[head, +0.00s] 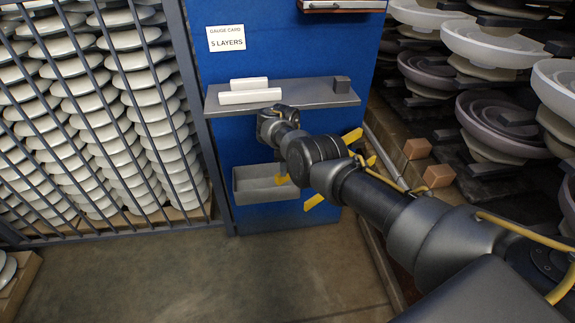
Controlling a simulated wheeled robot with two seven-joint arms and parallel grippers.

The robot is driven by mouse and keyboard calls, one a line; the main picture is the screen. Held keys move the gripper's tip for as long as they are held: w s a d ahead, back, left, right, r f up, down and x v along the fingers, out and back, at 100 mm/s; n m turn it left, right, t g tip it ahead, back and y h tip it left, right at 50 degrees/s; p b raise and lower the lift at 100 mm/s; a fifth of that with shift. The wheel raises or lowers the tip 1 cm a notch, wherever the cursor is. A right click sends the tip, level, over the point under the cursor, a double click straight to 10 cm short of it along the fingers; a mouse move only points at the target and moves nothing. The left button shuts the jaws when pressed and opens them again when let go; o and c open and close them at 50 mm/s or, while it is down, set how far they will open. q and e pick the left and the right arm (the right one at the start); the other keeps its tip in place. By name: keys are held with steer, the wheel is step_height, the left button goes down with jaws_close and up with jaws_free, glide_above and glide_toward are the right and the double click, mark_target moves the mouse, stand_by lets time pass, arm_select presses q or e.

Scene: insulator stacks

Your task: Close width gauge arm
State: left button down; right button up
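My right arm reaches in from the right, and its dark hand, the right gripper (275,122), is in front of the blue board just below the shelf edge. Its fingers cannot be made out, nor whether they are open or shut. Yellow pieces, likely parts of the width gauge (351,136), show at the right of the board behind my arm. Another yellow piece (315,201) shows lower down. My arm hides the middle of these parts, so I cannot tell how the gauge arm stands. My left gripper is not in view.
Barred insulator stacks (90,110) stand left, racked insulators (490,45) right. The front floor is clear.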

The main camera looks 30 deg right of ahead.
steer(key=shift+a, duration=0.1)
steer(key=shift+r, duration=0.15)
step_height(320, 180, up, 10)
steer(key=shift+r+p, duration=0.25)
steer(key=shift+p, duration=0.4)
